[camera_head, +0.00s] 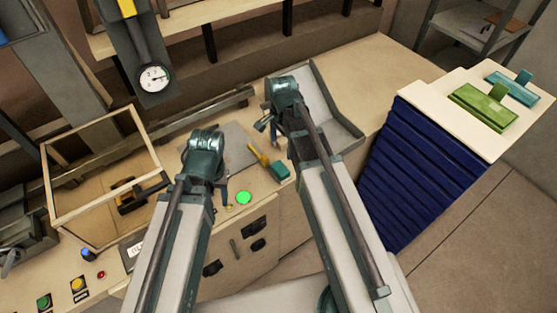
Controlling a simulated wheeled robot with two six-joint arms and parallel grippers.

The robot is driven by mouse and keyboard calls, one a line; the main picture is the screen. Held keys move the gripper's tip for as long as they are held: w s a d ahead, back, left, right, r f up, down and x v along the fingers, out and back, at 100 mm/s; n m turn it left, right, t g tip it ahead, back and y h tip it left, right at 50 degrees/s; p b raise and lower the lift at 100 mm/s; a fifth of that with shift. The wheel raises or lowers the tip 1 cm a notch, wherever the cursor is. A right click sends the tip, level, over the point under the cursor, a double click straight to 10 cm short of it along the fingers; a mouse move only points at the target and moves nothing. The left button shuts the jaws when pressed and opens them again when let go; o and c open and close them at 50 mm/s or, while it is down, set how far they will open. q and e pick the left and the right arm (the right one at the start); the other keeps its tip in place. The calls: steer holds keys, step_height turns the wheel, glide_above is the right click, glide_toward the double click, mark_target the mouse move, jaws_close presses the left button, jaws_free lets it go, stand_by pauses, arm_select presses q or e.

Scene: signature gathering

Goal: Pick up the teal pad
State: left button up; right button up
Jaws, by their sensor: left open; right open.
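A teal pad (516,88) with an upright teal grip lies on the white top of the blue drawer cabinet (425,165) at the right. A green pad (484,106) with a similar grip lies just in front of it, on the same top. My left gripper (222,190) is over the workbench at the centre left, open, partly hidden by its own wrist. My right gripper (268,125) is open over the bench near a grey tray, with its fingers partly hidden. Both grippers are well to the left of the teal pad, and neither touches it.
A yellow-handled tool with a teal end (279,171) lies on the bench between my arms. A grey tray (335,115) stands behind my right arm. A clear framed box (105,180) and buttons are at the left. Floor is open right of the cabinet.

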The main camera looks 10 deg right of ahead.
mark_target(280, 168)
arm_select(q)
steer(key=shift+f+b, duration=4.35)
steer(key=shift+b, duration=0.05)
arm_select(e)
steer(key=shift+f, duration=4.35)
arm_select(q)
steer(key=shift+f, duration=0.1)
arm_select(e)
steer(key=shift+f, duration=0.1)
arm_select(q)
step_height(280, 168, down, 5)
steer(key=b, duration=0.5)
arm_select(e)
steer(key=f, duration=0.5)
steer(key=shift+a, duration=0.2)
